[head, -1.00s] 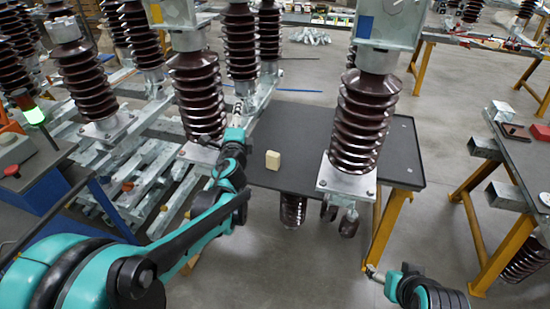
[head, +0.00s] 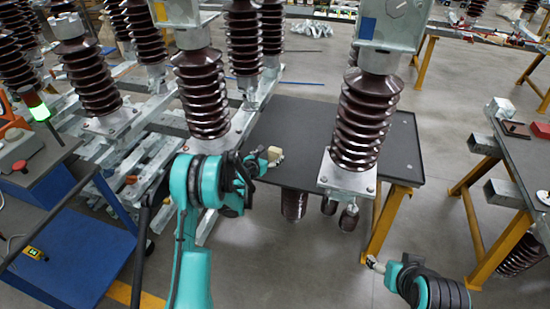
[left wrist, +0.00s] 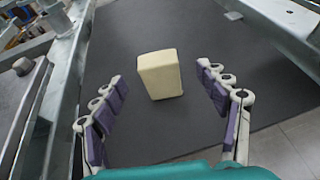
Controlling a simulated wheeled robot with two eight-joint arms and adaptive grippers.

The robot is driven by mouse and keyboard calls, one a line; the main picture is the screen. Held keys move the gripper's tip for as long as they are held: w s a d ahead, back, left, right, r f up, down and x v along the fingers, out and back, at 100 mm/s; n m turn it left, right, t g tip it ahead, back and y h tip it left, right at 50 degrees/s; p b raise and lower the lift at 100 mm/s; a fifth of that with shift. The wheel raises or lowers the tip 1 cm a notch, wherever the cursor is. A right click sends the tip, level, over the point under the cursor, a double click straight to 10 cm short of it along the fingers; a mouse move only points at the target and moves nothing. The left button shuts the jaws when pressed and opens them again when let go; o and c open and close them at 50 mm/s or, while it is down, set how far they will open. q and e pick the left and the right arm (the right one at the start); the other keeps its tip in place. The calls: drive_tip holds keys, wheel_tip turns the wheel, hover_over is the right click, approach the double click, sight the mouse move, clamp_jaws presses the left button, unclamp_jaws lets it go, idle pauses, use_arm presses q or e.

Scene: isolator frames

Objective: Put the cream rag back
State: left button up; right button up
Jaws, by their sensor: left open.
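The cream rag (head: 275,153) looks like a small folded block on the dark table top (head: 285,120), between two brown ribbed insulators. It also shows in the left wrist view (left wrist: 161,74), near the middle. My left gripper (head: 267,158) is right beside the rag in the head view. In the left wrist view its purple-padded fingers are spread, one on each side of the rag, with gaps between pads and rag. My right gripper (head: 373,264) is low at the front right, away from the table top; its jaws are too small to read.
A brown insulator (head: 365,120) on a metal base stands right of the rag, and another (head: 203,92) stands to the left. A second table (head: 520,165) with metal pieces is at the right. A blue cart (head: 70,260) stands at the left.

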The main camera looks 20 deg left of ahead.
sight(273, 152)
use_arm(q)
drive_tip(key=b+x, duration=0.1)
drive_tip(key=x, duration=0.3)
drive_tip(key=shift+w, duration=0.3)
drive_tip(key=shift+r, duration=0.1)
drive_tip(key=c, duration=1.1)
drive_tip(key=shift+c, duration=0.2)
drive_tip(key=shift+r, duration=0.1)
